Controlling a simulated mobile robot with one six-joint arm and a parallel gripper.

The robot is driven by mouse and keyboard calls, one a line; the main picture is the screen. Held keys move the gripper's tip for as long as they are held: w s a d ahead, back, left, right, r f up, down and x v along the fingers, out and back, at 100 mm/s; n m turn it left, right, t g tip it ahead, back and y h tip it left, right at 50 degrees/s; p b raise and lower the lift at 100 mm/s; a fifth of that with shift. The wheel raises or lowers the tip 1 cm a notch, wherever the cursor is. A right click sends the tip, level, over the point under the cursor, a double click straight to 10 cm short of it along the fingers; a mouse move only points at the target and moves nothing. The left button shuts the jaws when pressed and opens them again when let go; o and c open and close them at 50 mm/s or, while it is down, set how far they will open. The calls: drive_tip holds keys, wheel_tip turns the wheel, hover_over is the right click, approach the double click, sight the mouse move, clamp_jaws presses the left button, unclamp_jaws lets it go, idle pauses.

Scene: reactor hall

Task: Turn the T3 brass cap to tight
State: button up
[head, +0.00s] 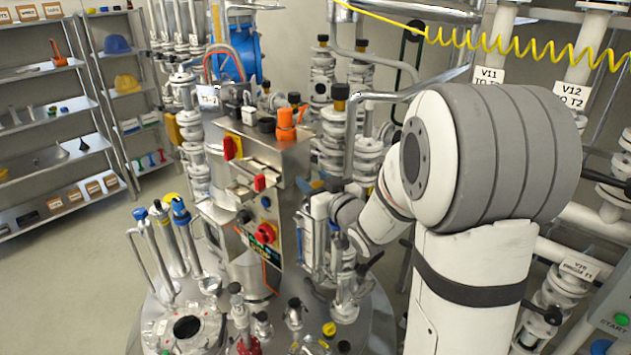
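My arm reaches in from the right, and its wrist bends down beside the steel control cabinet (281,160) above the tank lid. My gripper (318,206) seems to be at the end of this wrist, among pipes and valves. Its fingers cannot be made out, so I cannot tell whether it is open or holds anything. I cannot pick out the T3 brass cap with certainty. A small yellow cap (329,329) sits on the lid at the front, and a dull gold cap (340,91) tops a valve behind the cabinet. Neither has a readable T3 label.
The round tank lid (383,322) carries several fittings, blue-topped pipes (180,212) and an open flanged port (187,327). Valves and pipes crowd behind the cabinet. A yellow coiled hose (480,45) hangs at upper right. Shelves (60,110) stand at left, with clear floor before them.

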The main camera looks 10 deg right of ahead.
drive_tip(key=c, duration=0.7)
